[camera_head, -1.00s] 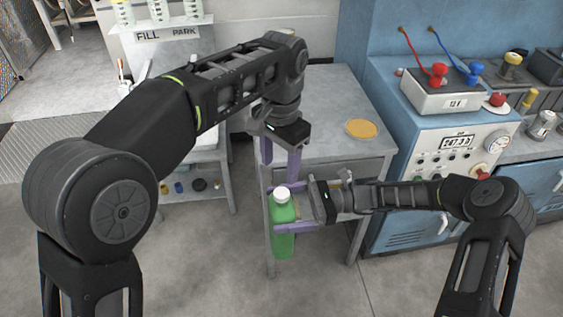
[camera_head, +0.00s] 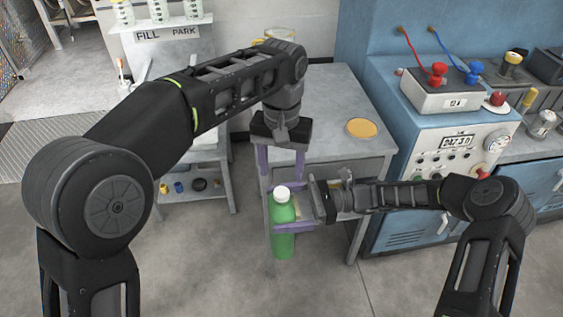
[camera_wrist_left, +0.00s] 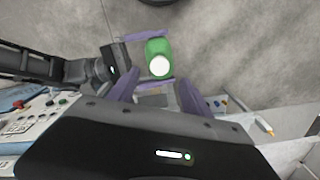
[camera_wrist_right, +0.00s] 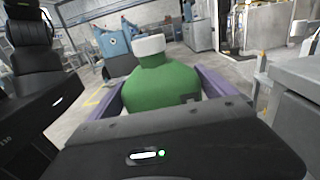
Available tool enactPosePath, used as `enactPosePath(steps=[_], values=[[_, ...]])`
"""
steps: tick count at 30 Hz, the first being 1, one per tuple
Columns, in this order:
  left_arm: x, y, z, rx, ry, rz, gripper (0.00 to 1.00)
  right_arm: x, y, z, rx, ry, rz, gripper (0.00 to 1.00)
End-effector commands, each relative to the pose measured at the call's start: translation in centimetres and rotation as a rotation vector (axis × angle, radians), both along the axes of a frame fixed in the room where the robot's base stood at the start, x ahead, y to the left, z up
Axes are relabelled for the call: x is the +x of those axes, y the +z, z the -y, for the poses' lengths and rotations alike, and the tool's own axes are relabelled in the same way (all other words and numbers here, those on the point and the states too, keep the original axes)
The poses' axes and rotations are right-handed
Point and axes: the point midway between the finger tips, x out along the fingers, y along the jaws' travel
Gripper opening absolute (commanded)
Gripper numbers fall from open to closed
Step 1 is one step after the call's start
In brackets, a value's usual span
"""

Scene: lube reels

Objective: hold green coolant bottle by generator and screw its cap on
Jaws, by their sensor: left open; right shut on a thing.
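The green coolant bottle (camera_head: 283,241) is upright in front of the grey table, with the white cap (camera_head: 282,193) on its top. My right gripper (camera_head: 284,209) is shut on the bottle, one finger on each side of its body. The bottle (camera_wrist_right: 165,88) and cap (camera_wrist_right: 149,45) fill the middle of the right wrist view. My left gripper (camera_head: 281,172) points down, open and empty, just above and behind the cap. In the left wrist view the cap (camera_wrist_left: 159,66) lies beyond the open fingers, not between them. How tightly the cap sits cannot be told.
The grey table (camera_head: 335,110) has a yellow disc (camera_head: 361,128) on it. The blue generator cabinet (camera_head: 405,215) with gauges and a battery box (camera_head: 440,92) stands at the right. A FILL/PARK stand (camera_head: 170,50) is at the back left. The floor in front is clear.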

Motion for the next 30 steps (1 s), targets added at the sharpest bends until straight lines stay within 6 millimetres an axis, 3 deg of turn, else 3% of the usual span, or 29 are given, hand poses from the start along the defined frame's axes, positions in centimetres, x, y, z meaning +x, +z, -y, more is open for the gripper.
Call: enactPosePath(steps=[15,26,30], values=[[0.0,-6.3,0.0,0.000,-0.002,0.001,0.57,0.0,0.1,0.0,0.002,0.001,0.001,0.00],[0.0,-6.8,0.0,-0.001,-0.002,0.001,0.56,0.0,0.1,0.0,0.003,0.001,0.001,0.00],[0.0,-6.7,0.0,-0.001,-0.002,0.001,0.45,0.0,0.1,0.0,0.003,0.001,0.001,0.00]])
